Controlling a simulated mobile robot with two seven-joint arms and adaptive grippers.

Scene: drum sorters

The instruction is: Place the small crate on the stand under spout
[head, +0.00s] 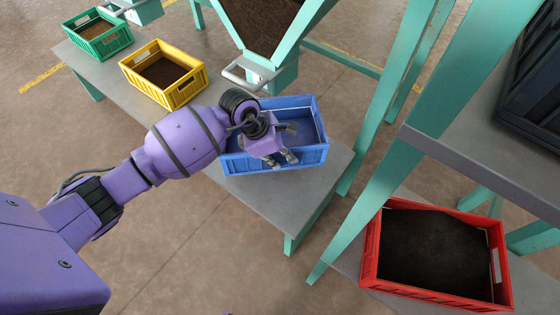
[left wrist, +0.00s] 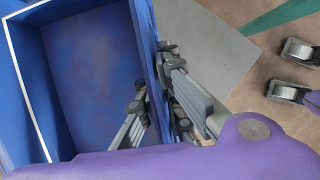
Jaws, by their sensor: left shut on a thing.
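The small crate is blue and looks empty (head: 309,154); it appears to sit on the grey stand (head: 320,173) near its right end. It fills the left of the left wrist view (left wrist: 90,60). The teal spout (head: 284,77) with a grey handle is just behind and above the crate's far side. My left gripper (head: 290,145) is shut on the crate's near wall, one finger inside and one outside, as the left wrist view also shows (left wrist: 165,110). The arm hides the crate's left part.
A yellow crate (head: 184,94) and a green crate (head: 98,52), both with brown contents, stand farther left on the same stand. A red crate (head: 371,246) with dark contents is at lower right. Teal posts (head: 430,135) rise right of the blue crate. A dark crate (head: 535,85) sits upper right.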

